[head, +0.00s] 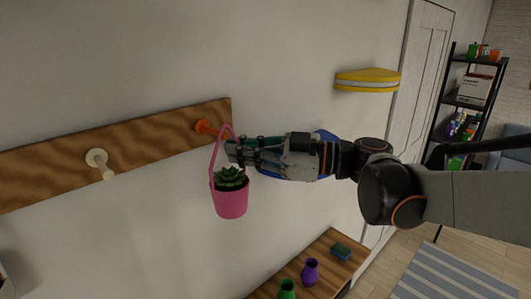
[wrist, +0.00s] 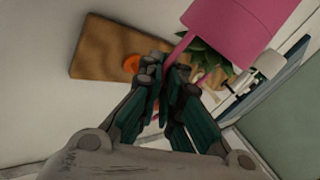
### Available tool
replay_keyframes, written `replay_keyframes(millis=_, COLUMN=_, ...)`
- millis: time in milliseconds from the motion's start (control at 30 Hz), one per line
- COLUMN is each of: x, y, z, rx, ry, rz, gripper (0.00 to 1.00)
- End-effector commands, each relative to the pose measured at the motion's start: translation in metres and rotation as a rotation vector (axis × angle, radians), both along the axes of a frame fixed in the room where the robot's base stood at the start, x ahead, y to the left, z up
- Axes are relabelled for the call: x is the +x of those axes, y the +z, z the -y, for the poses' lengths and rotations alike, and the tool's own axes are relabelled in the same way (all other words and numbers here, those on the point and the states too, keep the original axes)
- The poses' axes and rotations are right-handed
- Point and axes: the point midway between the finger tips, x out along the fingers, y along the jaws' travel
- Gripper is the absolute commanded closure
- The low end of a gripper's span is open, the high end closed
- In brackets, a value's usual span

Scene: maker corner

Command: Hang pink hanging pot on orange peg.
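The pink hanging pot (head: 231,203) holds a green succulent and hangs upright below its thin pink handle loop (head: 212,160). My gripper (head: 232,151) is closed on one side of the loop. In the wrist view, the handle (wrist: 178,47) runs between my fingertips (wrist: 168,72), and the pot (wrist: 236,28) shows at the top. The orange peg (head: 204,127) sticks out of the wooden board near its right end, right beside the top of the loop. It also shows in the wrist view (wrist: 131,63), partly behind a finger. I cannot tell whether the loop is around the peg.
The wooden board (head: 50,165) on the wall also carries a cream peg (head: 98,158) to the left. A yellow corner shelf (head: 367,80) is at upper right. Below stands a wooden cabinet (head: 322,252) with a purple vase (head: 310,271) and a green vase (head: 287,289).

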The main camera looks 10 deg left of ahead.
Motion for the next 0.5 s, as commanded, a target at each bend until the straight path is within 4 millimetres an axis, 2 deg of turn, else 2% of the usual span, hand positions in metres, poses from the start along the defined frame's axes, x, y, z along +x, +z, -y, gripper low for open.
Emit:
replay_keyframes(millis=300, x=0.011, y=-0.001, z=-0.013, rx=0.001, ry=0.0, rz=0.0, gripper=1.0)
replay_keyframes(millis=500, x=0.017, y=-0.009, z=-0.019, rx=0.001, ry=0.0, rz=0.0, gripper=1.0)
